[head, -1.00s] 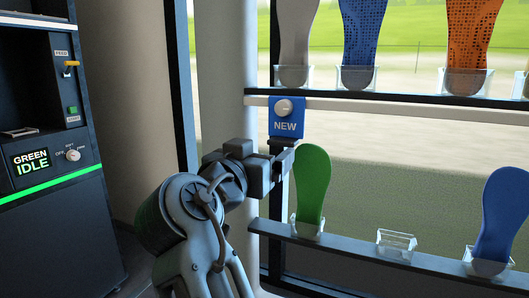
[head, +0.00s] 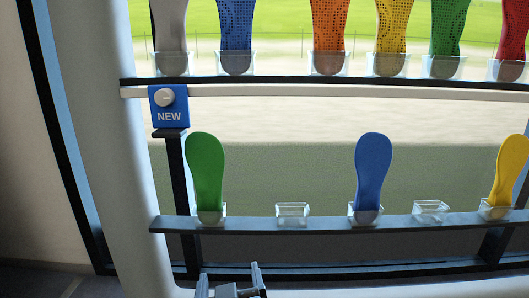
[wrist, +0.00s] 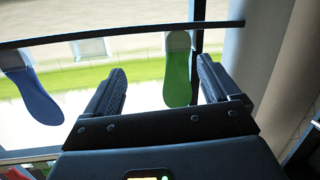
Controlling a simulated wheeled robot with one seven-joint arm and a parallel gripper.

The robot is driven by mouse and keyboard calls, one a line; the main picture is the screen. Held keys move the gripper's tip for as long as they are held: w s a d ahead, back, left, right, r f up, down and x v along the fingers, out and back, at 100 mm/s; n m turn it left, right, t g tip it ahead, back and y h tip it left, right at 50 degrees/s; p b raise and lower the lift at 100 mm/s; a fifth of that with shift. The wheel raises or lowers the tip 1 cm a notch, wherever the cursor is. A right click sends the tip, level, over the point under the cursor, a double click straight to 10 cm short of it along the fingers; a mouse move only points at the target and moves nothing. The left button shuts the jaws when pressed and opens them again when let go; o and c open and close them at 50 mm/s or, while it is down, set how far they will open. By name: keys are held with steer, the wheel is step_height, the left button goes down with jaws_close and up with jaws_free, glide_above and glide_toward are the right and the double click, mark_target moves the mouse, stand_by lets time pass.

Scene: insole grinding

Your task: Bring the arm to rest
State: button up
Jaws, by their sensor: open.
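My gripper (head: 230,282) shows only at the bottom edge of the head view, below the lower rack bar; the rest of my arm is out of that view. In the wrist view my gripper (wrist: 162,82) is open, with its two dark fingers wide apart and nothing between them. Beyond the fingers, a green insole (wrist: 178,75) appears in the gap, clear of both. In the head view the green insole (head: 206,165) stands upright in a clear holder at the left end of the lower bar.
The lower bar (head: 330,224) also holds a blue insole (head: 372,170), a yellow insole (head: 510,168) and empty clear holders (head: 292,213). The upper bar (head: 330,83) holds several perforated insoles. A blue NEW sign (head: 168,108) with a white button hangs at left, beside a pale column (head: 105,150).

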steer(key=s+d+f+g, duration=0.1)
steer(key=s+d+f, duration=0.9)
steer(key=s+d, duration=0.2)
steer(key=s+d+m, duration=0.1)
steer(key=s+d, duration=0.4)
steer(key=s, duration=0.4)
steer(key=s+d, duration=0.6)
steer(key=s, duration=0.2)
steer(key=s+d+r+m+h, duration=0.2)
steer(key=s+d+r, duration=0.3)
steer(key=s+r, duration=0.5)
step_height(320, 180, up, 14)
steer(key=s+p, duration=0.1)
steer(key=p, duration=1.4)
steer(key=shift+s+f+p, duration=0.2)
steer(key=shift+f+p, duration=0.05)
steer(key=shift+p, duration=0.05)
steer(key=shift+a, duration=0.1)
